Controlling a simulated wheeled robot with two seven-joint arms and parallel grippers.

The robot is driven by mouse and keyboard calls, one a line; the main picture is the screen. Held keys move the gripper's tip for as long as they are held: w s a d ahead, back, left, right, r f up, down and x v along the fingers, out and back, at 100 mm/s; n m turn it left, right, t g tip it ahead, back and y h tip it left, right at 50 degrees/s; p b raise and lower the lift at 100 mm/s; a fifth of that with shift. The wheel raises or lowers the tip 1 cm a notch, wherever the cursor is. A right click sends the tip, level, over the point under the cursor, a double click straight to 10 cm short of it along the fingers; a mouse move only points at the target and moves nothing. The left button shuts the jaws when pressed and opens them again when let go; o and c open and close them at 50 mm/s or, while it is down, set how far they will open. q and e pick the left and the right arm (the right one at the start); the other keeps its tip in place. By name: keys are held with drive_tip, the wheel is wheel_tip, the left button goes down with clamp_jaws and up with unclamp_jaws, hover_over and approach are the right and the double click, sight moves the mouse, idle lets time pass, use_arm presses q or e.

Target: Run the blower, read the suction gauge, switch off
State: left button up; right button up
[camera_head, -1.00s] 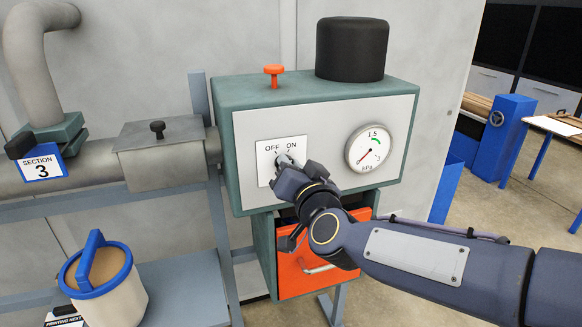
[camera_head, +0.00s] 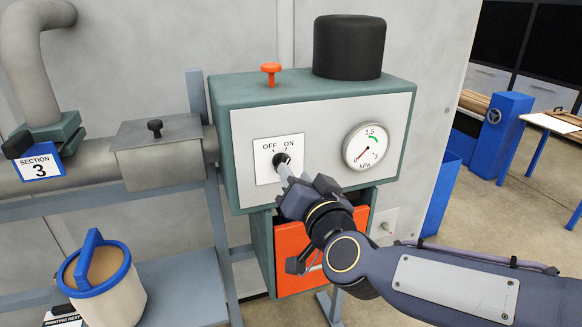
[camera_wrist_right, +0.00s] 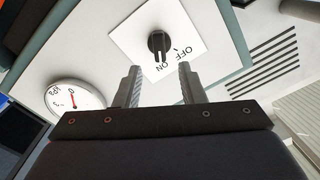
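In the right wrist view the knob (camera_wrist_right: 158,42) appears to point at ON. The round suction gauge (camera_head: 367,146), marked 0, 1.5 and 3 kPa with a green arc, has its red needle near 0; the gauge (camera_wrist_right: 75,98) also shows in the wrist view. My right gripper (camera_head: 289,177) is just in front of and below the knob. Its fingers (camera_wrist_right: 157,75) are apart with nothing between them. My left gripper is out of view.
An orange button (camera_head: 272,69) and a black cylinder (camera_head: 349,47) are on the box top. An orange drawer (camera_head: 291,243) is below the panel. A pipe with a Section 3 sign (camera_head: 40,167) and a lidded bucket (camera_head: 104,286) stand left.

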drive_tip(key=v, duration=0.2)
drive_tip(key=shift+s+d, duration=0.1)
drive_tip(key=shift+s, duration=0.25)
drive_tip(key=shift+d, duration=0.1)
drive_tip(key=s+d+f+g+h+p, duration=0.1)
drive_tip(key=s+d+f+g, duration=0.4)
drive_tip(key=s+d+f, duration=0.3)
drive_tip(key=s+d+f+g+p, duration=0.2)
drive_tip(key=s+d+f+g, duration=0.4)
drive_tip(key=s, duration=0.8)
drive_tip(key=d+f, duration=0.2)
drive_tip(key=d, duration=0.1)
drive_tip(key=shift+s+f+n+g+h+p, duration=0.3)
drive_tip(key=shift+f+n+h, duration=0.1)
drive_tip(key=shift+d, duration=0.1)
idle(1.4)
